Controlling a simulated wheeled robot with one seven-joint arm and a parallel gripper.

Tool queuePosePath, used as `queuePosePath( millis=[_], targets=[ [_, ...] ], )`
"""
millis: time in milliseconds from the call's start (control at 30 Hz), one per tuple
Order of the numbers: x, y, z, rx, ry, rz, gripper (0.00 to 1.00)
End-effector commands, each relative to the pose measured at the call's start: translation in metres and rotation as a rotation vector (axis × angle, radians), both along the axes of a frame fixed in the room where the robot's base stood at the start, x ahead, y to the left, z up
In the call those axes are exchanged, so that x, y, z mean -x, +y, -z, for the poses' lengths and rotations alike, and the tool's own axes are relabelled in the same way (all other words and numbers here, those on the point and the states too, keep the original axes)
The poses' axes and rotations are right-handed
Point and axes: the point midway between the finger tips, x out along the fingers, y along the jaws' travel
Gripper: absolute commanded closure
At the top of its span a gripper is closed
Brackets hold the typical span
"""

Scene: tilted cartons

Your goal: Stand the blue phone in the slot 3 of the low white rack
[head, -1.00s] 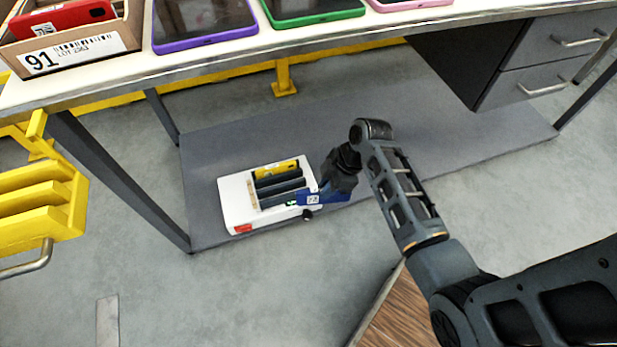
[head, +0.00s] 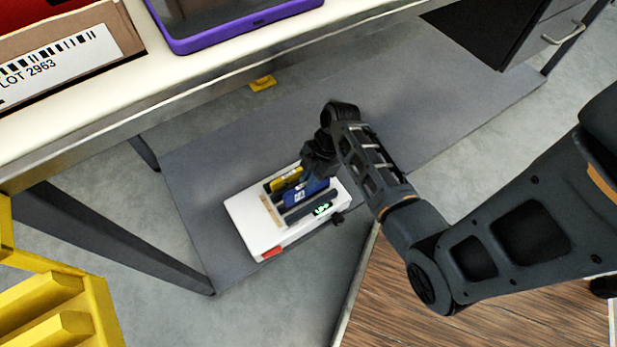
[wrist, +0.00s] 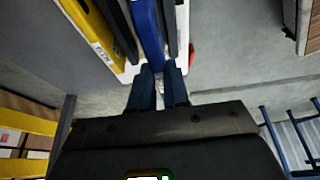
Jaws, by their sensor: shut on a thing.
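The low white rack (head: 262,236) sits on the grey shelf under the table, with dark dividers on top and a small green display on its near side. A yellow phone (head: 285,179) stands at its far side; it also shows in the wrist view (wrist: 92,32). My gripper (head: 312,172) is shut on the blue phone (head: 302,193), held on edge over the dividers. In the wrist view, the blue phone (wrist: 150,30) lines up between two dark dividers, with my fingertips (wrist: 158,76) at its near end. I cannot tell whether it touches the slot bottom.
The white tabletop (head: 250,47) overhangs behind the rack, carrying a carton (head: 60,60) and a purple-framed tablet (head: 235,22). A dark table leg (head: 110,235) and a yellow rack (head: 60,305) stand at left. The grey shelf (head: 215,165) is clear around the white rack.

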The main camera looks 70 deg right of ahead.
Motion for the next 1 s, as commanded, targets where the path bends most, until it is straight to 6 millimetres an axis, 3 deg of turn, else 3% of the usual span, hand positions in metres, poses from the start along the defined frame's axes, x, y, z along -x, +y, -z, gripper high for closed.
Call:
queuePosePath(
  millis=[1000],
  targets=[
    [-0.001,0.000,0.056,0.000,0.000,0.000,1.00]
  ],
)
